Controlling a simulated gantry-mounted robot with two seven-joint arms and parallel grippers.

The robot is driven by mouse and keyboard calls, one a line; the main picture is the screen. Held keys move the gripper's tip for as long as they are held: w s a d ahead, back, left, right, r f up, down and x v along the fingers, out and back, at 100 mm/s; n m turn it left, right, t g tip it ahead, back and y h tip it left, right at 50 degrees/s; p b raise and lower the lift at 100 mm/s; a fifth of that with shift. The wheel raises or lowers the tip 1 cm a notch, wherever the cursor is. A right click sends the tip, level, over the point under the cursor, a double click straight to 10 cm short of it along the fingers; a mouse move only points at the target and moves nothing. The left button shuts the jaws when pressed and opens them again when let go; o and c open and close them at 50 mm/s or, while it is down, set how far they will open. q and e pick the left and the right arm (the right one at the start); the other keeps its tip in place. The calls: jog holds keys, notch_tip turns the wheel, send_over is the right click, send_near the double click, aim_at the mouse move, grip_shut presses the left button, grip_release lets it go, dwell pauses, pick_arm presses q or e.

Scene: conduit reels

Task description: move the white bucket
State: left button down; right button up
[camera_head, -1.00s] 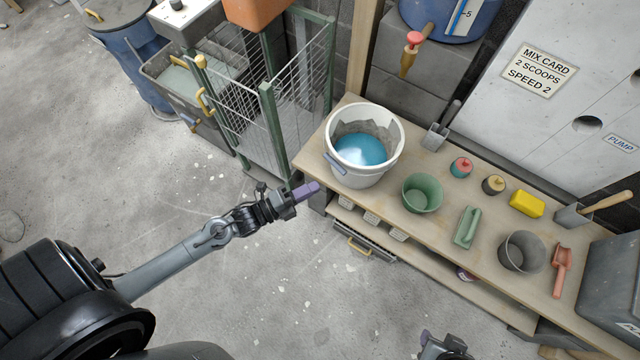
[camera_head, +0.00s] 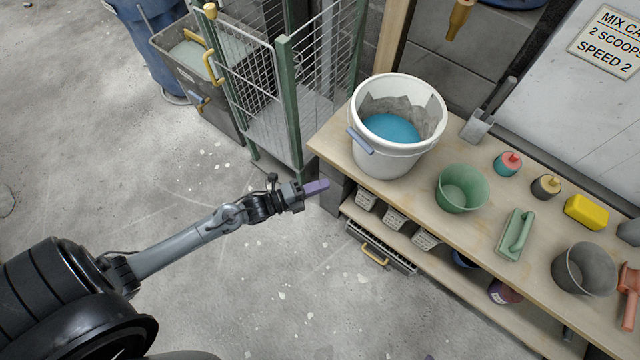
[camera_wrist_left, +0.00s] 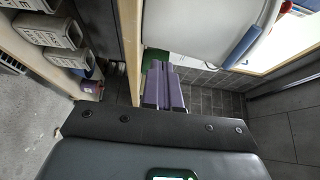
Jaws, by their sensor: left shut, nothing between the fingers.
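The white bucket (camera_head: 385,160) stands upright at the left end of the wooden bench and holds blue liquid (camera_head: 391,128). Its handle has a blue-grey grip (camera_head: 360,141) that hangs at the bucket's left side. In the left wrist view the bucket (camera_wrist_left: 195,25) fills the top, with the blue grip (camera_wrist_left: 243,46) at its right. My left gripper (camera_head: 318,187) is shut and empty, in front of the bench's left end, apart from the bucket. Its purple fingers (camera_wrist_left: 164,85) lie together in the left wrist view. My right gripper is out of view.
The bench (camera_head: 330,145) also carries a green bucket (camera_head: 462,189), a green float (camera_head: 515,235), a grey bucket (camera_head: 584,270) and a yellow sponge (camera_head: 587,211). A green wire cage (camera_head: 289,105) stands left of the bench. The floor in front is clear.

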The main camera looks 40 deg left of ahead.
aim_at(360, 162)
pick_arm(q)
jog(key=b+x, duration=0.1)
jog(key=x, duration=0.2)
jog(key=a+b+x, duration=0.1)
jog(key=x, duration=0.2)
jog(key=b+x, duration=0.1)
jog(key=x, duration=0.2)
jog(key=shift+w, duration=0.65)
jog(key=shift+w+a+b, duration=0.4)
jog(key=shift+w+b, duration=0.1)
jog(key=shift+w, duration=0.25)
